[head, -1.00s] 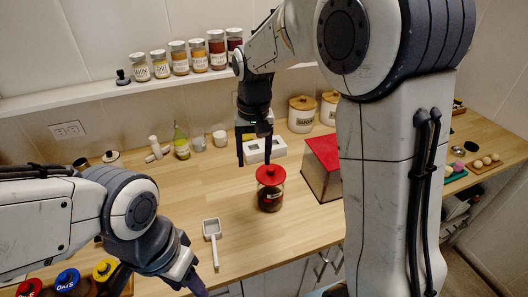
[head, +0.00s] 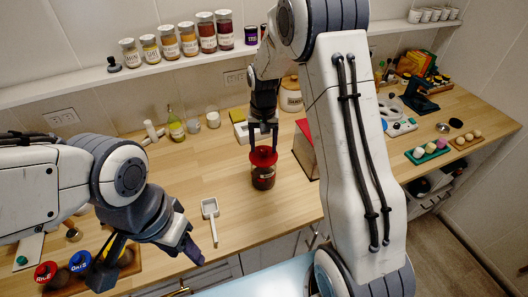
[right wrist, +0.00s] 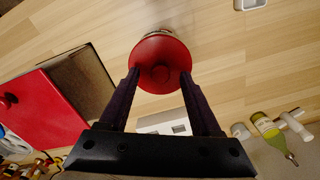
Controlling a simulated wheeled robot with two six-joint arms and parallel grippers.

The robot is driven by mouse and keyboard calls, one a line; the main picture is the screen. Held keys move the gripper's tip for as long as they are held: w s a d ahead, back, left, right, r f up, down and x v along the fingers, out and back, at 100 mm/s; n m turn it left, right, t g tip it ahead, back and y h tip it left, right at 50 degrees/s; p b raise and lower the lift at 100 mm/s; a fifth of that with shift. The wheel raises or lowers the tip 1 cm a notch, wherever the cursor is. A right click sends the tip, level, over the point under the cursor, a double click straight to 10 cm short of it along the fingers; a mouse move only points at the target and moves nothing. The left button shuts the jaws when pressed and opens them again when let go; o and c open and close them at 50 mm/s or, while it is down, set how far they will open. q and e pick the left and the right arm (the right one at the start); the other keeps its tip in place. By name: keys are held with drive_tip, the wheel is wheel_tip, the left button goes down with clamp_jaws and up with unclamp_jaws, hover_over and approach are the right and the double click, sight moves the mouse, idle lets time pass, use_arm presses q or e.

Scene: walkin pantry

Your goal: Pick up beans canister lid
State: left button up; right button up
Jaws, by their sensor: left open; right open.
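The beans canister (head: 263,177) is a clear jar with dark contents, standing upright on the wooden counter. Its red lid (head: 263,155) with a small knob is on top; the lid (right wrist: 160,62) also shows from above in the right wrist view. My right gripper (head: 263,146) is open, its fingers pointing down at the lid. In the right wrist view the fingertips (right wrist: 160,76) reach the near part of the lid, one on each side; I cannot tell whether they touch it. My left gripper (head: 196,252) is open and empty, low over the front edge of the counter.
A white scoop (head: 211,214) lies left of the canister. A red-lidded box (right wrist: 38,105) stands close beside it. Canisters with blue and red lids (head: 80,261) sit in a tray at the front left. A shelf of spice jars (head: 190,45) runs behind. The counter's middle left is clear.

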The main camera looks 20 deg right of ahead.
drive_tip(key=shift+f, duration=0.35)
clamp_jaws()
drive_tip(key=shift+r, duration=0.1)
